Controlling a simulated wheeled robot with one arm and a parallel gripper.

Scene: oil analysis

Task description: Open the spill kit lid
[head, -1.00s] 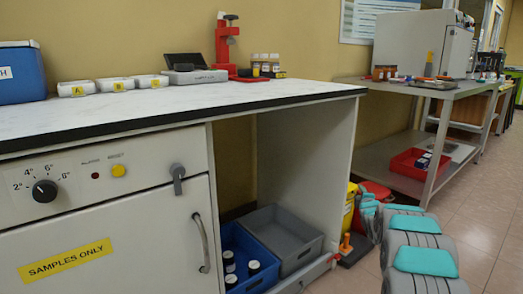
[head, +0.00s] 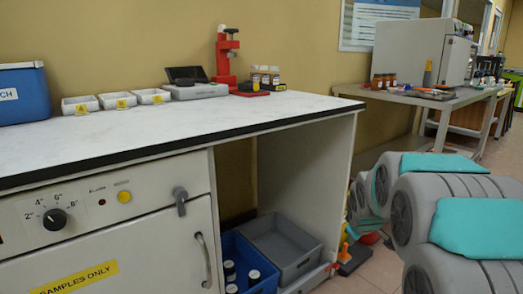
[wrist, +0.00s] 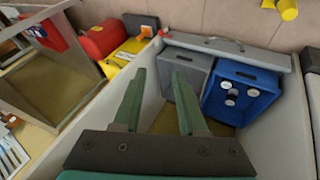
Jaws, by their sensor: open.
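A yellow box (wrist: 128,58) with a pale label, which looks like the spill kit, stands on the floor just outside the bench's side panel in the wrist view. Its top looks shut, though I cannot make out the lid's edge. In the head view only a thin yellow strip shows beside the panel; my arm hides the rest. My gripper (wrist: 160,74) is open and empty, its two green fingers apart. It points toward the bench's open bay, with the yellow box beyond and left of the fingertips. It touches nothing that I can see.
A red container (wrist: 102,38) stands beside the yellow box. A grey crate (head: 284,245) and a blue crate (head: 262,284) with capped bottles fill the bay. The bench side panel (head: 305,180) borders it. A metal table (head: 435,100) stands at right.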

